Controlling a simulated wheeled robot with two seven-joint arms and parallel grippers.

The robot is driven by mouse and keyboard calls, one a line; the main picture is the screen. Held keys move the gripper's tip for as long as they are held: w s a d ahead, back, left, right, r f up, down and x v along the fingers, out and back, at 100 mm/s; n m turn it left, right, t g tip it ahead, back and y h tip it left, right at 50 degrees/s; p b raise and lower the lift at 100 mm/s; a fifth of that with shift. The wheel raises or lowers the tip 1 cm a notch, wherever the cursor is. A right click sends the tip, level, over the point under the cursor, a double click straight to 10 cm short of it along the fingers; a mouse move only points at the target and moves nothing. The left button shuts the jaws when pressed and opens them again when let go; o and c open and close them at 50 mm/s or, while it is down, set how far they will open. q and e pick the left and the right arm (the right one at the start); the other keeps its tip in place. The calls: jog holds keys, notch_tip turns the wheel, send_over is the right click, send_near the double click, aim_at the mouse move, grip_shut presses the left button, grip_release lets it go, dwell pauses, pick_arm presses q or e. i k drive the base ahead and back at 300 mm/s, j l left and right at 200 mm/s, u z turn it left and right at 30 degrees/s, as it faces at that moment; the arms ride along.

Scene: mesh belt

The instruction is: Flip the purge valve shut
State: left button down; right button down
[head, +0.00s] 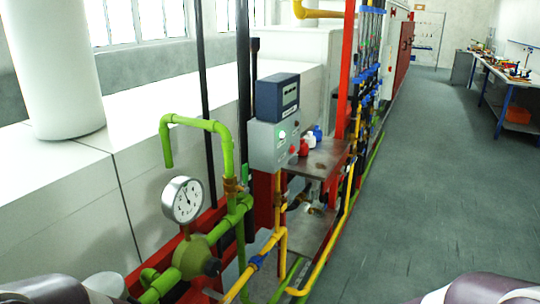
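No part is clearly labelled as the purge valve, so I cannot tell which fitting it is. Green pipework (226,150) with a round white pressure gauge (183,200) stands at centre left. Purplish parts of my arms show at the bottom left and bottom right corners. Neither gripper's fingers are in view.
A grey control box (270,148) with a dark blue unit (278,97) stands behind the pipes. A metal shelf (325,158) holds small red, white and blue items. Clear grey floor (430,190) lies to the right, with a workbench (500,75) farther back.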

aim_at(245, 167)
jog(key=i+l+z, duration=0.1)
jog(key=i, duration=0.45)
jog(key=i+l+z, duration=0.15)
jog(key=i, duration=0.45)
jog(key=l, duration=0.1)
